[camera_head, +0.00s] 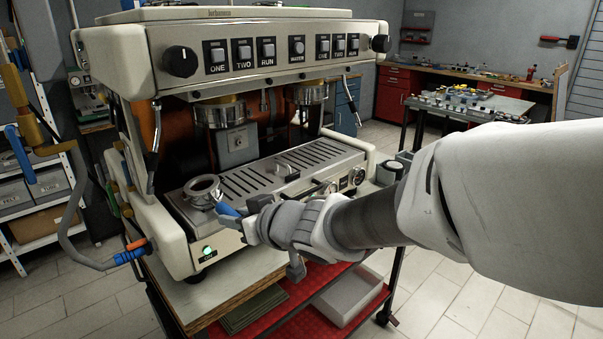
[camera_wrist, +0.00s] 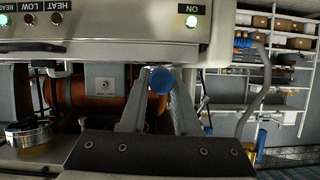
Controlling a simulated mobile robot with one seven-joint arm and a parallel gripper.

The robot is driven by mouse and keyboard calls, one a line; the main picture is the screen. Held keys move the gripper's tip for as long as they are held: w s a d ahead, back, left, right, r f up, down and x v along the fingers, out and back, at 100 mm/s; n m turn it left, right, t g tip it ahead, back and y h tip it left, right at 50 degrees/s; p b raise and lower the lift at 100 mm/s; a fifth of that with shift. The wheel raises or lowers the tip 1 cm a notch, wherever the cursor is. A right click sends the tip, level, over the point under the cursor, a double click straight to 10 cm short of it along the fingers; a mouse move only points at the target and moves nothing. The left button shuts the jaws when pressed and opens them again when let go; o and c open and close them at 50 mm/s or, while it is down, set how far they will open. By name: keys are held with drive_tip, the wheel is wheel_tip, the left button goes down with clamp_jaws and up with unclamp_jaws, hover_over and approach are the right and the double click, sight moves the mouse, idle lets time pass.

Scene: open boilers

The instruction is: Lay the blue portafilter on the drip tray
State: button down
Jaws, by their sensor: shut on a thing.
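The blue portafilter (camera_head: 204,191) has a round metal basket and a blue handle. Its basket is at the left end of the slotted drip tray (camera_head: 318,153), upright with its open top facing up. I cannot tell whether it touches the tray or hangs just above it. My gripper (camera_head: 243,212) is shut on the blue handle, at the front left edge of the tray. In the wrist view the rounded blue handle end (camera_wrist: 160,80) shows between the two fingers of my gripper (camera_wrist: 158,100); the basket is hidden there.
The cream espresso machine (camera_head: 250,45) stands behind and above, with two group heads (camera_head: 219,112) over the tray. A steam wand (camera_head: 155,145) hangs at the left.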

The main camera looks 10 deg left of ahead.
drive_tip(key=shift+f, duration=0.25)
drive_tip(key=c, duration=0.6)
unclamp_jaws()
drive_tip(key=shift+o, duration=0.2)
drive_tip(key=p+v, duration=0.1)
drive_tip(key=v, duration=1.6)
drive_tip(key=shift+r+p, duration=0.35)
drive_tip(key=shift+p, duration=0.05)
drive_tip(key=shift+s, duration=0.1)
